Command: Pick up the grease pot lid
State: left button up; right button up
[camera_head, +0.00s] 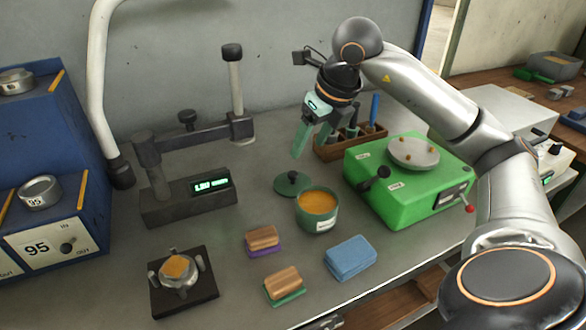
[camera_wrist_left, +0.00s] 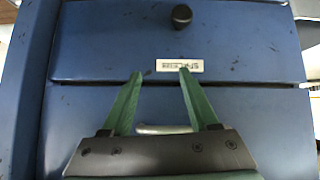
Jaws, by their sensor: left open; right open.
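The grease pot lid (camera_head: 292,183) is a flat dark green disc with a black knob. It lies knob up on the grey bench, just behind and left of the green grease pot (camera_head: 317,222). The pot stands upright and uncovered, with orange grease inside. My right gripper (camera_head: 304,150) hangs above and behind the lid in the head view, with green fingers open, empty and pointing down. It is apart from the lid. My left gripper (camera_wrist_left: 163,73) shows only in the left wrist view, open and empty, facing a blue drawer front (camera_wrist_left: 110,45).
A wooden rack (camera_head: 340,150) with tools and a green machine (camera_head: 390,205) stand right of the lid. A dark gauge with a lit display (camera_head: 188,200) stands left. Brushes (camera_head: 263,240) and a blue block (camera_head: 350,257) lie in front. Bench left of the lid is clear.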

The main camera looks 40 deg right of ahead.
jog(key=b, duration=0.1)
send_over(294, 174)
jog(key=s, duration=0.3)
jog(key=f, duration=0.6)
jog(key=shift+w+a+f, duration=0.15)
jog(key=shift+a, duration=0.05)
jog(key=shift+x, duration=2.8)
jog(key=shift+w+d, duration=0.1)
jog(key=shift+d, duration=0.05)
grip_shut()
